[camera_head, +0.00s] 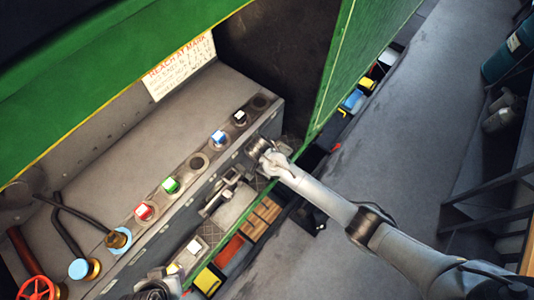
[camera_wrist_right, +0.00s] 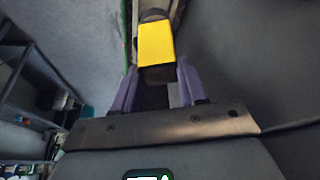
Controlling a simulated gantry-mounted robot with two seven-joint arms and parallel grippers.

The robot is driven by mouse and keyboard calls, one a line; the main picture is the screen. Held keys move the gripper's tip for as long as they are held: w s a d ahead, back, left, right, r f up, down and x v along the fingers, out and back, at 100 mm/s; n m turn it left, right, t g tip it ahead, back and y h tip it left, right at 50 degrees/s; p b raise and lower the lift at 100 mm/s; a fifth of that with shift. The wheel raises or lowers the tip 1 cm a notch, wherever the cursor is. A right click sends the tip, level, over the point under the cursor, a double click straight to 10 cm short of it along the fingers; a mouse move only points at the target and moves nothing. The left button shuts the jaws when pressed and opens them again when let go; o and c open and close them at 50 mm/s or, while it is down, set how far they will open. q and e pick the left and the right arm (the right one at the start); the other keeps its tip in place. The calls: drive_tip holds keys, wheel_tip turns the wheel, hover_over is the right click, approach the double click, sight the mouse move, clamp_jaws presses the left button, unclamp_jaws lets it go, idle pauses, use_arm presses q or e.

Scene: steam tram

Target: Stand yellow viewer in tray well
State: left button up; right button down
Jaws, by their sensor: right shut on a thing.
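The yellow viewer (camera_wrist_right: 155,45) is a yellow block with a dark end, held between the purple fingers of my right gripper (camera_wrist_right: 155,88) in the right wrist view. In the head view my right arm comes in from the right and bends near the tray's edge; the held viewer cannot be made out there. The long grey tray (camera_head: 150,189) has a row of round wells along its edge. An empty ringed well (camera_head: 198,163) lies between a green-topped piece (camera_head: 170,185) and a blue-topped piece (camera_head: 218,138). My left gripper cannot be clearly made out at the bottom edge.
A red-topped piece (camera_head: 145,212) and a black-topped piece (camera_head: 240,118) stand in other wells. Levers and a red handwheel (camera_head: 36,289) are at lower left. A green panel (camera_head: 340,75) rises beside the tray's right end.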

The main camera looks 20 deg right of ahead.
wheel_tip(320, 180, down, 2)
drive_tip(key=shift+b, duration=0.9)
drive_tip(key=shift+f+b, duration=0.5)
drive_tip(key=shift+f, duration=0.7)
drive_tip(key=c, duration=0.5)
unclamp_jaws()
drive_tip(key=shift+c, duration=0.2)
drive_tip(key=o, duration=0.4)
drive_tip(key=shift+f, duration=0.1)
drive_tip(key=shift+c, duration=0.2)
drive_tip(key=shift+o, duration=0.9)
